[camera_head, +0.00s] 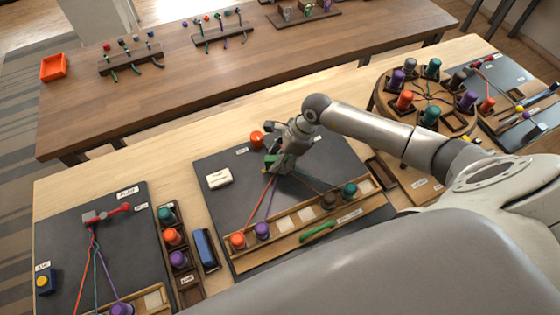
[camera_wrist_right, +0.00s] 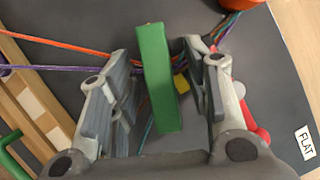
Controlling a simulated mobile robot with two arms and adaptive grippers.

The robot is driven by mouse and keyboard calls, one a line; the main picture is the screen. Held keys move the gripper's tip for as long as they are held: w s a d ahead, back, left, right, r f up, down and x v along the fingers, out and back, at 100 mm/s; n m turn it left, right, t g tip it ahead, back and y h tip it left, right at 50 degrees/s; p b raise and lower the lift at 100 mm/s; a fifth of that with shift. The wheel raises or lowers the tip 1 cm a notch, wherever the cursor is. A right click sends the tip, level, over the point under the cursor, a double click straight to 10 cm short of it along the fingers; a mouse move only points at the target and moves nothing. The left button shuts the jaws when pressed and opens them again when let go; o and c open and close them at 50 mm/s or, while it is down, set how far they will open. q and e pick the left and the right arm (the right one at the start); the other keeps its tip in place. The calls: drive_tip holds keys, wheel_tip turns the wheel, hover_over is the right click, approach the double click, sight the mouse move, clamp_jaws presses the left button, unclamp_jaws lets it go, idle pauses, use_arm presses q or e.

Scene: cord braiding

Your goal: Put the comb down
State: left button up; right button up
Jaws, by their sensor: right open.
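My right gripper (camera_head: 279,163) is low over the dark middle board (camera_head: 222,160), where the cords meet. In the right wrist view, its open fingers stand on either side of a green bar (camera_wrist_right: 157,80), with gaps showing at both sides. This bar may be the comb; its teeth are not visible. The bar also shows at the fingers in the head view (camera_head: 270,161). An orange cord (camera_wrist_right: 60,43) and a purple cord (camera_wrist_right: 50,68) run to the bundle behind the bar. Whether the bar touches the board is unclear. My left gripper is out of view.
A wooden rack (camera_head: 290,236) with several bobbins lies along the board's front, with a green curved piece (camera_head: 318,231) before it. A round bobbin stand (camera_head: 380,101) is at right.

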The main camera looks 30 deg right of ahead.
drive_tip(key=shift+f+b, duration=0.25)
drive_tip(key=shift+b, duration=0.1)
drive_tip(key=shift+c, duration=0.3)
clamp_jaws()
